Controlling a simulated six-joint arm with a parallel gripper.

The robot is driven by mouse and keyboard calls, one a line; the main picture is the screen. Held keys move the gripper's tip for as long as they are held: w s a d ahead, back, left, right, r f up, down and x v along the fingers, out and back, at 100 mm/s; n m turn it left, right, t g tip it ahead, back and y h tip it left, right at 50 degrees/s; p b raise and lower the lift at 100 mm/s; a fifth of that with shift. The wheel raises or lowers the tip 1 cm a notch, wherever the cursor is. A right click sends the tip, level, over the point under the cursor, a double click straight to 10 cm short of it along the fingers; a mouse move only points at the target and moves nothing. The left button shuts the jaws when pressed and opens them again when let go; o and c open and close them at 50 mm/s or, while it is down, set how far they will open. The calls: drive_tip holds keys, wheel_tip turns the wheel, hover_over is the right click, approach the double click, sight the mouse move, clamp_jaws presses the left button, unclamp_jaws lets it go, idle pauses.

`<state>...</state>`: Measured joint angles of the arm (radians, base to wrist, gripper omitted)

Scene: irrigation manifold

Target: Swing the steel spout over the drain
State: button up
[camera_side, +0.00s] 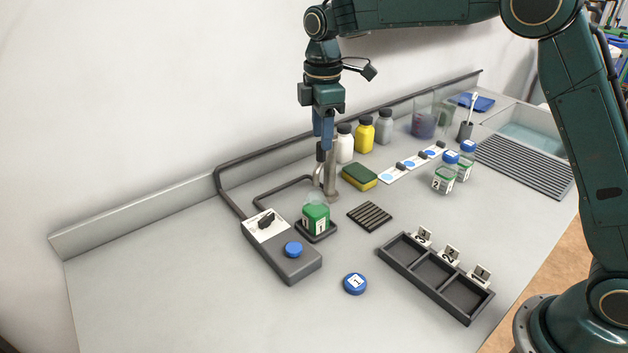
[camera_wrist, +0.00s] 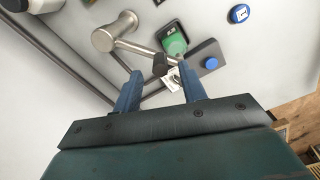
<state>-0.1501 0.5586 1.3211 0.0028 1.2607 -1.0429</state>
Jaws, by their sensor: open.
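The steel spout (camera_wrist: 140,50) reaches out from its upright steel post (camera_side: 331,180) and has a dark tip (camera_wrist: 160,66). It points toward the open jar with green contents (camera_side: 316,216), which stands on a small dark pad. The jar also shows in the wrist view (camera_wrist: 174,42). The drain, a dark slatted grate (camera_side: 370,216), lies right of the jar, and the spout is not over it. My gripper (camera_side: 321,150) points down beside the post. In the wrist view my gripper (camera_wrist: 159,71) is open, with the dark tip appearing between its blue fingers; contact cannot be told.
A control box (camera_side: 298,268) with a blue button and black knob stands left of the jar. A loose blue cap (camera_side: 355,284) and a three-compartment tray (camera_side: 403,248) are in front. A sponge (camera_side: 360,177) and several bottles stand behind the grate.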

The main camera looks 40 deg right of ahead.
sight(323, 154)
drive_tip(key=shift+f, duration=1.9)
clamp_jaws()
